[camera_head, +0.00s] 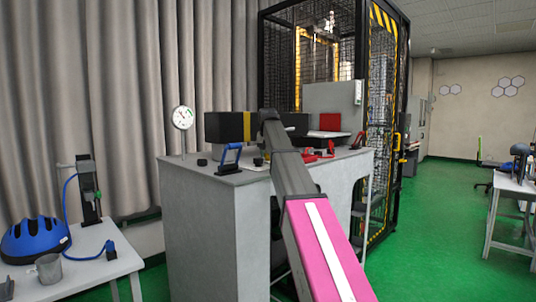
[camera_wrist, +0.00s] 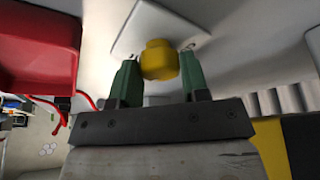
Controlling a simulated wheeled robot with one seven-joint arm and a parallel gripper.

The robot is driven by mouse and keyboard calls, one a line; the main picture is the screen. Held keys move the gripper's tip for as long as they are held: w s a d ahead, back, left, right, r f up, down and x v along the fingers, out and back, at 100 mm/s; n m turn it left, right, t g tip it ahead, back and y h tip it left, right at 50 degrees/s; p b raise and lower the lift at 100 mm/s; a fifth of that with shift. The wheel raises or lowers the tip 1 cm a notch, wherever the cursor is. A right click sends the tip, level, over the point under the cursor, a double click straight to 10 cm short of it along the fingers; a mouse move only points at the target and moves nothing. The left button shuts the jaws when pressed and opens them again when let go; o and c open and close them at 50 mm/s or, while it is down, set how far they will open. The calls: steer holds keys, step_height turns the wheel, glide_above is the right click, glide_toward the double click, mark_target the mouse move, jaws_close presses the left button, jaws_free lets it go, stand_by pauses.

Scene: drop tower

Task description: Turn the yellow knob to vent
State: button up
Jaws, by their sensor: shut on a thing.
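The yellow knob (camera_wrist: 159,60) stands out from a pale plate (camera_wrist: 130,35) in the wrist view. It sits between the two green fingers of my gripper (camera_wrist: 160,72), one on each side. My gripper is shut on the knob. I cannot read any vent marking or the knob's pointer direction. In the head view my arm reaches over the grey console (camera_head: 200,210) and mostly hides the gripper and the knob.
A blue-handled lever (camera_head: 230,157) and a dial gauge (camera_head: 182,118) stand left on the console. Red parts (camera_head: 318,153) lie to the right, before a caged tower (camera_head: 383,110). A side table holds a blue helmet (camera_head: 35,240).

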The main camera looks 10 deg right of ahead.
steer(key=o, duration=0.9)
steer(key=v, duration=1)
steer(key=shift+s+r, duration=0.2)
steer(key=shift+r, duration=0.2)
